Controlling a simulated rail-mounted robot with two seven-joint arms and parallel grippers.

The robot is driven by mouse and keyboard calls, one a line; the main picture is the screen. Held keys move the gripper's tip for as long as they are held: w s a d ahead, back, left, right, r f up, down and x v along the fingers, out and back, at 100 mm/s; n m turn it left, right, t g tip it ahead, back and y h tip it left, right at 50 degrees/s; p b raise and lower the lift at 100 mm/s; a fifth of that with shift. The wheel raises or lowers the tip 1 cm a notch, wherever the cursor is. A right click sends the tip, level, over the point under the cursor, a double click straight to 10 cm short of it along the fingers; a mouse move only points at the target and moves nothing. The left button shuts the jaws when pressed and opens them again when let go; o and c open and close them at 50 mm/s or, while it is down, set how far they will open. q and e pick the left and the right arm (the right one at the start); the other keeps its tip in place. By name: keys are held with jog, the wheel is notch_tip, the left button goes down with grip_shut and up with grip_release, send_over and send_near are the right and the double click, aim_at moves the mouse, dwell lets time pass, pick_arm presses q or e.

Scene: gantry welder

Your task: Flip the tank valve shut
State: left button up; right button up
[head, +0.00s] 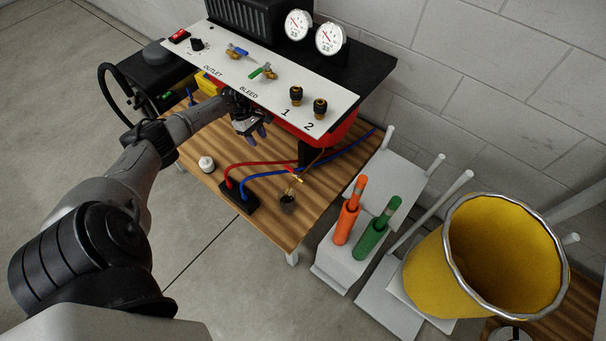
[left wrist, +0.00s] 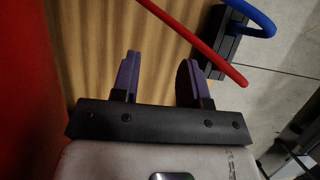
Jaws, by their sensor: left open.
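My left gripper (head: 251,133) is just in front of and below the white panel's front edge, beside the red tank (head: 347,130), above the wooden table. In the left wrist view its two purple fingers (left wrist: 159,78) stand apart with nothing between them. On the panel, a blue-handled valve (head: 237,52) sits above the word OUTLET, and a green-handled valve (head: 264,71) sits above BLEED. No part is labelled as the tank valve, and I cannot tell which one it is. The panel and my arm hide much of the tank. My right gripper is not in view.
The white panel (head: 330,93) overhangs the wooden table (head: 270,222). Red (head: 262,164) and blue (head: 275,173) hoses run across the table from a black block (head: 238,197). A white knob-like object (head: 206,164) stands nearby. A yellow bucket (head: 430,268) and orange and green handles stand at right.

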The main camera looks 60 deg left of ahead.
pick_arm(q)
send_near(289, 168)
notch_tip(289, 168, down, 3)
jog(key=d+f, duration=0.1)
jog(key=d+f+b, duration=0.1)
jog(key=shift+w+d+f, duration=0.1)
jog(key=shift+w+f, duration=0.25)
jog(key=shift+f, duration=0.05)
jog(key=shift+d+f+b, duration=0.25)
jog(key=shift+f+b, duration=0.05)
jog(key=shift+f, duration=0.3)
jog(key=shift+w+f, duration=0.1)
jog(key=shift+f, duration=0.1)
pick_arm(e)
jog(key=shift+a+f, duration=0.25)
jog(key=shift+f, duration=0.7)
pick_arm(q)
jog(key=shift+c, duration=0.2)
grip_shut()
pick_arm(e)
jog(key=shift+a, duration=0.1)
